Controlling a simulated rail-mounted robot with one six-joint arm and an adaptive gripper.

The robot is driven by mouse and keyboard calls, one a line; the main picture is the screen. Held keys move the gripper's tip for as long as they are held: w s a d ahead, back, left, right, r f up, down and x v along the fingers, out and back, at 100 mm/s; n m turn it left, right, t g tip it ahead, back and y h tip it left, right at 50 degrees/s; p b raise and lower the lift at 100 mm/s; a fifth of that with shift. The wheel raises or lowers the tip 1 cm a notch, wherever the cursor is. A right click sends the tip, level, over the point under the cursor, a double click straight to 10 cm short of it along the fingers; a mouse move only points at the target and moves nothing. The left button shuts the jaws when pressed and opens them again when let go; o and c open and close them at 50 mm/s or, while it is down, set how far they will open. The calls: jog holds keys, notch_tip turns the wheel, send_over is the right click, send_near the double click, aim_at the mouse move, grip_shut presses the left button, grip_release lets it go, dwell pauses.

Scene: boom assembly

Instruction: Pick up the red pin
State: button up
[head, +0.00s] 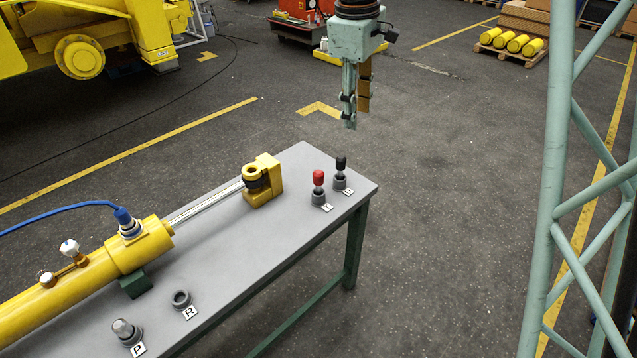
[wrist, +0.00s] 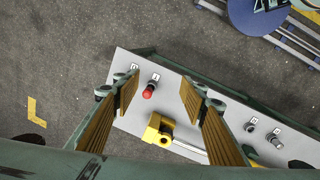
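The red pin (head: 318,179) stands upright in a grey holder near the far right corner of the grey table. It also shows in the wrist view (wrist: 148,91), between my fingers in the picture and closer to the left one. My gripper (head: 355,118) hangs pointing down, above and beyond the table, apart from the pin. In the wrist view my gripper (wrist: 160,85) is open, its two wood-coloured pads wide apart with nothing held. In the wrist view the black pin beside the red one is not clearly seen near the left finger.
The black pin (head: 341,164) stands just right of the red pin. A yellow cylinder with a rod and yellow end block (head: 263,178) lies along the table (head: 235,250). A grey pin (head: 123,331) and an empty ring holder (head: 180,298) are nearer. A green lattice post (head: 552,150) rises at right.

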jog(key=w+a+f+n+p, duration=0.1)
jog(key=w+a+f+n, duration=0.2)
jog(key=w+a+f, duration=0.45)
jog(key=n+g+h+p, duration=0.1)
jog(key=n+p, duration=0.1)
jog(key=n, duration=0.1)
send_near(318, 172)
jog(key=r, duration=0.2)
jog(key=shift+a, duration=0.25)
jog(key=shift+f, duration=0.15)
jog(key=shift+d+f, duration=0.25)
jog(key=shift+f, duration=1.15)
jog(key=shift+d+f, duration=0.2)
jog(key=shift+f, duration=1.15)
jog(key=shift+d+f, duration=0.25)
jog(key=shift+f, duration=1.15)
jog(key=shift+f, duration=0.1)
jog(key=shift+w+d+f, duration=0.1)
jog(key=shift+d+f, duration=0.1)
jog(key=shift+f, duration=1)
jog(key=shift+w+d+f, duration=0.1)
jog(key=shift+d+f, duration=0.15)
jog(key=shift+f, duration=1)
